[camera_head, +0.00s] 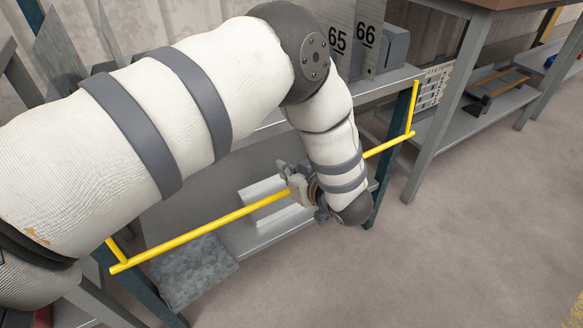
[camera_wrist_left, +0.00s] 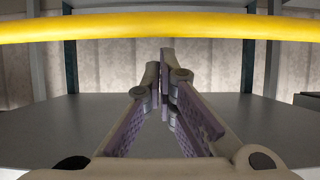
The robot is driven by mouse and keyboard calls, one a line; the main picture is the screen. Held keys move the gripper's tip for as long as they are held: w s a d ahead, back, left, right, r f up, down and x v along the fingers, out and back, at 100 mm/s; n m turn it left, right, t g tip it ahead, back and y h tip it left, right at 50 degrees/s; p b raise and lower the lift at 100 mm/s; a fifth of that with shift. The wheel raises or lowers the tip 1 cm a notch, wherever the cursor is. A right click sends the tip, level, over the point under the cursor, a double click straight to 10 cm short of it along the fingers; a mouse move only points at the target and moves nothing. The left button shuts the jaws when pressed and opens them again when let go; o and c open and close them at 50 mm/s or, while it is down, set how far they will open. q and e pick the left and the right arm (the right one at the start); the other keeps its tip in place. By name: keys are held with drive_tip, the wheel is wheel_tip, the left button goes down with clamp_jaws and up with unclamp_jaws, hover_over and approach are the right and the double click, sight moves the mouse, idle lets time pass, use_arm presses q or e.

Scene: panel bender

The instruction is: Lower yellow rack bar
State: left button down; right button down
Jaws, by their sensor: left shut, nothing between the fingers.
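The yellow rack bar (camera_head: 199,231) runs slantwise across the front of the rack in the head view, with a short yellow arm at each end. In the left wrist view the bar (camera_wrist_left: 160,27) crosses the top of the picture from side to side. My left gripper (camera_head: 285,172) is at the bar's middle in the head view, where my wrist hides part of the bar. In the left wrist view the left gripper (camera_wrist_left: 165,75) is shut, with its fingertips close together and empty, just below the bar in the picture. I cannot tell whether it touches the bar. My right gripper is not in view.
The grey rack shelf (camera_head: 180,212) lies behind the bar, with a metal plate (camera_head: 198,272) and light blocks (camera_head: 262,190) on it. Panels numbered 65 and 66 (camera_head: 367,38) stand on the upper shelf. A workbench (camera_head: 470,100) stands at right. The floor (camera_head: 440,250) in front is clear.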

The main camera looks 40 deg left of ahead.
use_arm(q)
drive_tip(key=shift+s+d+f, duration=0.2)
drive_tip(key=shift+d, duration=0.25)
drive_tip(key=shift+s+d+f, duration=0.2)
drive_tip(key=shift+d, duration=0.25)
